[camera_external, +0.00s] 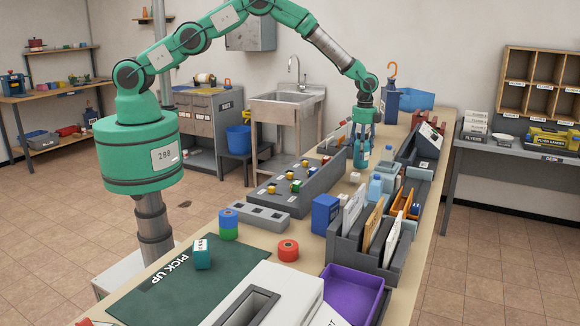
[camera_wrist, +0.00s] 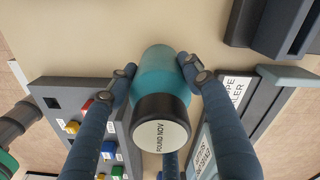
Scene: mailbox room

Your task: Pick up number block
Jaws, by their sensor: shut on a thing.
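My gripper (camera_external: 362,152) is at the far part of the long bench, just beyond the grey panel with coloured knobs. In the wrist view its blue fingers (camera_wrist: 160,85) are closed around a teal cylinder (camera_wrist: 157,62) with a black end. A white round label on that end reads roughly "FOUND NOV". A teal block (camera_external: 202,256) with a white-marked top, its marking too small to read, sits on the dark green "PICK UP" mat (camera_external: 165,297) in the near part of the bench. I cannot tell which thing is the number block.
The grey knob panel (camera_external: 303,190) stands left of my gripper, and it also shows in the wrist view (camera_wrist: 85,100). Grey organizers (camera_external: 345,250) line the right edge, with a light blue bottle (camera_external: 375,188) nearby.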

